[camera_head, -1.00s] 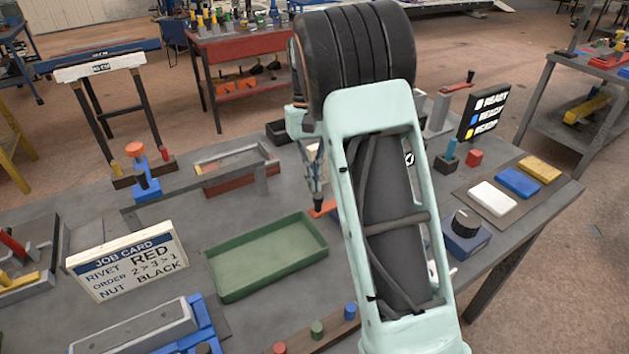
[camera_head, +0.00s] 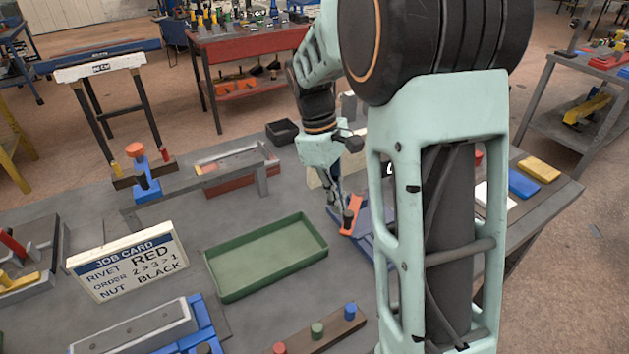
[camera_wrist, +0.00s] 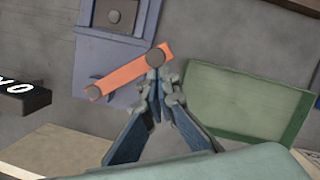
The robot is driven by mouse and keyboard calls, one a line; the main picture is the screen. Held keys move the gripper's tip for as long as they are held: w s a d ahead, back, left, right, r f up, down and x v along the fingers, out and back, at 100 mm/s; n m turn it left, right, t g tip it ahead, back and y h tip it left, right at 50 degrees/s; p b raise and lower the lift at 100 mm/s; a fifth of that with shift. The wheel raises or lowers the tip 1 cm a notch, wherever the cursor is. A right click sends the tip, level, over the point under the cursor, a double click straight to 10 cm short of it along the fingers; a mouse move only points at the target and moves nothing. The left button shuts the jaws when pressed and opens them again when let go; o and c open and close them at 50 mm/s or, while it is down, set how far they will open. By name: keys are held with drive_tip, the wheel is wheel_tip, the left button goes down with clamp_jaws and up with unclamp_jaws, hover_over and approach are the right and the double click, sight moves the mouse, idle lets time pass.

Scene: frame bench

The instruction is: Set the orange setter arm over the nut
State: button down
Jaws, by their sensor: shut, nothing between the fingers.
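The orange setter arm (camera_head: 352,213) sits on a blue base (camera_head: 378,234) right of the green tray, partly hidden by my arm. In the wrist view the orange setter arm (camera_wrist: 128,74) lies slanted, with a round grey piece at each end. A dark nut-like piece (camera_wrist: 117,14) sits on the blue base (camera_wrist: 115,50), apart from the setter arm and uncovered. My gripper (camera_wrist: 159,80) is shut and empty, its tips close to the setter arm's right end; contact is unclear. In the head view my gripper (camera_head: 338,212) is just left of the setter arm.
The green tray (camera_head: 265,258) lies left of the gripper; the job card (camera_head: 127,260) stands farther left. A strip with coloured pegs (camera_head: 316,335) is in front. A small black bin (camera_head: 282,131) and a grey frame (camera_head: 220,167) are behind. Coloured blocks (camera_head: 539,168) lie at right.

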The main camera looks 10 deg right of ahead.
drive_tip(key=s+d+n, duration=0.1)
drive_tip(key=n, duration=0.1)
drive_tip(key=s+d+n+p, duration=0.1)
drive_tip(key=d, duration=0.1)
drive_tip(key=s+d+n+t, duration=0.1)
drive_tip(key=n, duration=0.1)
drive_tip(key=shift+d+r+n+h, duration=0.1)
drive_tip(key=shift+d+n+h, duration=0.2)
drive_tip(key=shift+d, duration=0.05)
drive_tip(key=d+n, duration=0.1)
drive_tip(key=n+p, duration=0.1)
drive_tip(key=d+t, duration=0.1)
drive_tip(key=shift+s+d+n+p, duration=0.25)
drive_tip(key=shift+d+n+p, duration=0.05)
drive_tip(key=shift+n+p, duration=0.1)
drive_tip(key=shift+d, duration=0.75)
drive_tip(key=shift+p, duration=0.3)
drive_tip(key=a+r, duration=0.6)
drive_tip(key=r, duration=0.3)
drive_tip(key=shift+a+r+p, duration=0.25)
drive_tip(key=shift+a+p, duration=0.05)
drive_tip(key=shift+p, duration=0.1)
drive_tip(key=shift+s, duration=0.1)
